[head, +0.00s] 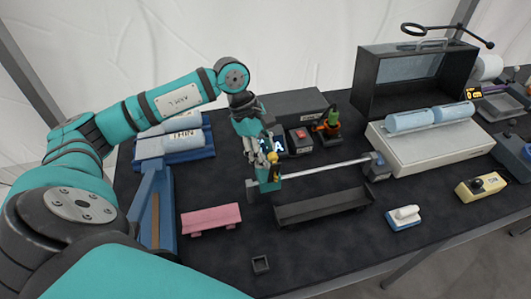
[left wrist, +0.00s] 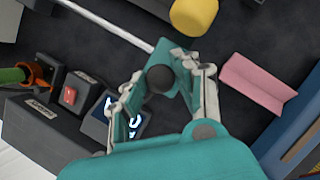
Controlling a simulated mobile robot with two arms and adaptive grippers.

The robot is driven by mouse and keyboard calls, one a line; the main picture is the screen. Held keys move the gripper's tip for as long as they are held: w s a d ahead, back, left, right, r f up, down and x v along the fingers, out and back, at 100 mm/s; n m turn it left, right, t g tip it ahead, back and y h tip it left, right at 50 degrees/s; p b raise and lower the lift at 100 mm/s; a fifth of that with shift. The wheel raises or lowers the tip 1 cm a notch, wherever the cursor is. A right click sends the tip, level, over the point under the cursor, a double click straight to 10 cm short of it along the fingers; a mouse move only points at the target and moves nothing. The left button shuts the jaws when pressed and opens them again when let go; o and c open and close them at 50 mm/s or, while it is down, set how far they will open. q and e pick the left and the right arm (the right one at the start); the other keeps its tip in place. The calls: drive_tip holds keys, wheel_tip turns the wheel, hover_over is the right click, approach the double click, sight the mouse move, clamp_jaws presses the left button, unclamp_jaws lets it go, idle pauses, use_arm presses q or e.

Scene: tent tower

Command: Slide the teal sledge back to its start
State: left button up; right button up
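The teal sledge (head: 266,182) sits near the left end of a pale rail (head: 325,169). In the left wrist view the sledge (left wrist: 176,57) shows as a teal block with a dark round knob (left wrist: 161,79). My left gripper (head: 262,155) is above the sledge, pointing down. In the left wrist view its two fingers (left wrist: 168,98) stand open on either side of the knob, with gaps visible. Whether a finger touches the block is unclear. My right gripper is not in view.
A dark end block (head: 376,167) closes the rail's right end. A long black trough (head: 322,204) lies in front of the rail, and a pink piece (head: 211,219) lies left of it. A red-button box (head: 300,141) stands behind. A yellow knob (left wrist: 193,16) is close to the gripper.

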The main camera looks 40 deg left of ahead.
use_arm(q)
clamp_jaws()
drive_tip(key=shift+w, duration=0.1)
